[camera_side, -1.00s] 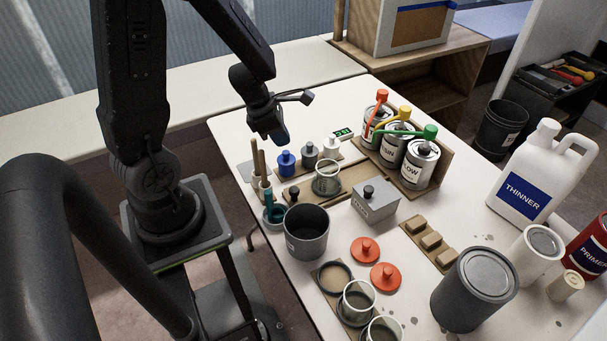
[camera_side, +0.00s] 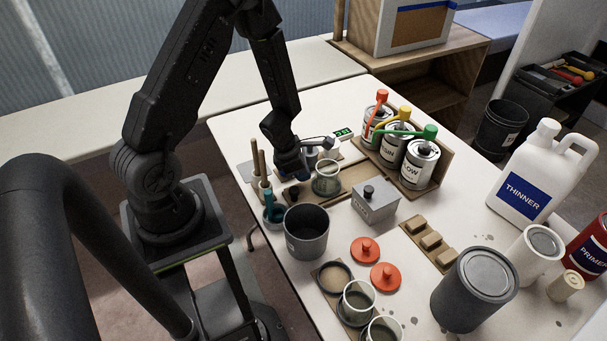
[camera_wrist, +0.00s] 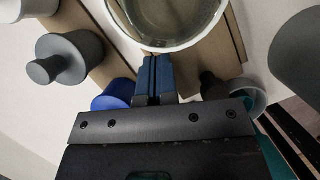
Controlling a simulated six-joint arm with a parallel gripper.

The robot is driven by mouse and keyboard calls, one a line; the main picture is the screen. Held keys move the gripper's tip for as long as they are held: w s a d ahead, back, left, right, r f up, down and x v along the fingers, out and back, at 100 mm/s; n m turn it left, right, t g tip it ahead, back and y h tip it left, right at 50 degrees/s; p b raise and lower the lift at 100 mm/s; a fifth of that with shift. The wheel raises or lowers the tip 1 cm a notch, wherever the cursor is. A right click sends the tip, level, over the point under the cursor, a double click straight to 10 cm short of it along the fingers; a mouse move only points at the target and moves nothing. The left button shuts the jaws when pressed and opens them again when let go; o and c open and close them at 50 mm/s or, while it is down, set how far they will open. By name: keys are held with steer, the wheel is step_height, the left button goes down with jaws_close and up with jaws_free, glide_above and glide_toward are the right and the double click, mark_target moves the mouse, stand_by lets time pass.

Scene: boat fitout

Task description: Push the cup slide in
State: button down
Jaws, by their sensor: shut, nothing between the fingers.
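The clear cup (camera_side: 326,180) stands on the brown wooden cup slide (camera_side: 350,179). In the wrist view the cup (camera_wrist: 178,18) fills the top middle, with the slide (camera_wrist: 226,62) under it. A dark knob (camera_side: 293,192) sits at the slide's near left end and also shows in the wrist view (camera_wrist: 211,86). My gripper (camera_side: 301,176) is shut and empty, pointing down close to the cup's left side. In the wrist view its blue fingertips (camera_wrist: 155,62) are right at the cup's rim; I cannot tell whether they touch.
A blue knobbed weight (camera_wrist: 119,92) and a grey one (camera_wrist: 72,58) stand beside my fingers. A dark bucket (camera_side: 306,232), a grey box (camera_side: 375,201) and a teal-handled brush pot (camera_side: 272,216) are near. Labelled cans (camera_side: 421,165) stand behind right.

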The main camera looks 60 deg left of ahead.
steer(key=shift+w+f, duration=0.1)
steer(key=shift+f, duration=0.25)
steer(key=shift+w, duration=4.65)
steer(key=shift+r, duration=0.15)
steer(key=v, duration=1.9)
steer(key=n+h, duration=0.5)
steer(key=n, duration=1.4)
glide_toward(316, 180)
steer(key=x, duration=0.9)
steer(key=shift+a, duration=0.1)
